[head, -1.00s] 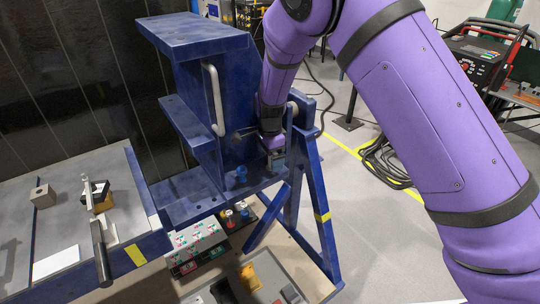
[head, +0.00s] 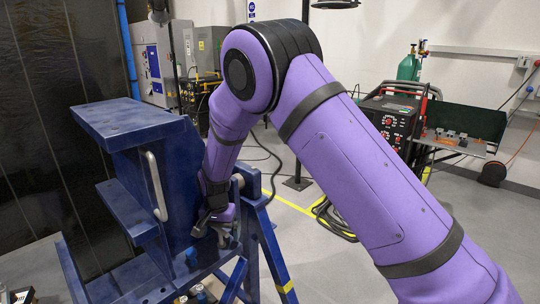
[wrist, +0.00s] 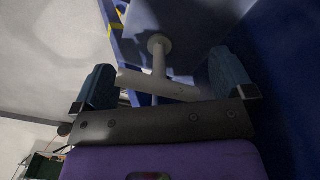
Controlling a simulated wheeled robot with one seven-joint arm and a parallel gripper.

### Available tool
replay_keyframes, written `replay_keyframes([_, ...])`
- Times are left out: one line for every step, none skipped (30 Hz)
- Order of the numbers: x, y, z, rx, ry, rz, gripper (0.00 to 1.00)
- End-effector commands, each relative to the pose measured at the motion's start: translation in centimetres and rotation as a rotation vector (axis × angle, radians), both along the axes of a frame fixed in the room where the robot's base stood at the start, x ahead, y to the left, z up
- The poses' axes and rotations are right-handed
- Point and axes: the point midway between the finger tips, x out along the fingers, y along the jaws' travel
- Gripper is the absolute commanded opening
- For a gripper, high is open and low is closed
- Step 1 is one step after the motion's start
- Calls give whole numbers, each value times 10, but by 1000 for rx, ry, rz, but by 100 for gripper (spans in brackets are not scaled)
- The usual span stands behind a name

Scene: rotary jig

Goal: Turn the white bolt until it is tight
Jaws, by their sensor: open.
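The white bolt (wrist: 160,62) shows in the wrist view as a T shape, with a round collar against a blue plate and a crossbar near my gripper. My gripper (wrist: 163,72) is open, with one blue-grey finger on each side of the bolt. The crossbar lies between the fingers, slightly tilted; whether its left end touches the left finger I cannot tell. In the head view, my gripper (head: 216,224) is low beside the blue rotary jig (head: 125,120), and I cannot make out the bolt there.
A pale grab handle (head: 155,187) stands out from the jig's near side. The jig's blue support leg (head: 269,250) is right of my gripper. A welding machine (head: 392,120) and a green cylinder (head: 409,67) stand behind. Open floor lies to the right.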

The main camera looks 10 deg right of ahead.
Motion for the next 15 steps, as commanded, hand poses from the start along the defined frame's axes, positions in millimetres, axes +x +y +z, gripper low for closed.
replay_keyframes([0, 0, 0, 1, 0, 57, 100])
replay_keyframes([0, 0, 0, 1, 0, 92, 100])
replay_keyframes([0, -1, 0, 1, -1, 139, 100])
replay_keyframes([0, -1, 0, 1, -1, 175, 100])
replay_keyframes([0, 0, 0, 1, -1, 211, 100])
replay_keyframes([0, 0, 0, 0, 0, 259, 100])
replay_keyframes([0, 0, 0, 0, 0, 294, 100])
replay_keyframes([0, 0, 0, 0, 1, 330, 100])
replay_keyframes([0, -1, 0, 0, 0, 377, 100])
replay_keyframes([0, -1, 0, 0, 1, 412, 100])
replay_keyframes([0, -1, 0, 0, 0, 447, 100])
replay_keyframes([0, -1, 0, 0, 0, 494, 100])
replay_keyframes([0, -1, 0, 0, 0, 530, 100])
replay_keyframes([0, -1, 0, 0, 0, 565, 100])
replay_keyframes([0, -1, 0, 0, 0, 612, 100])
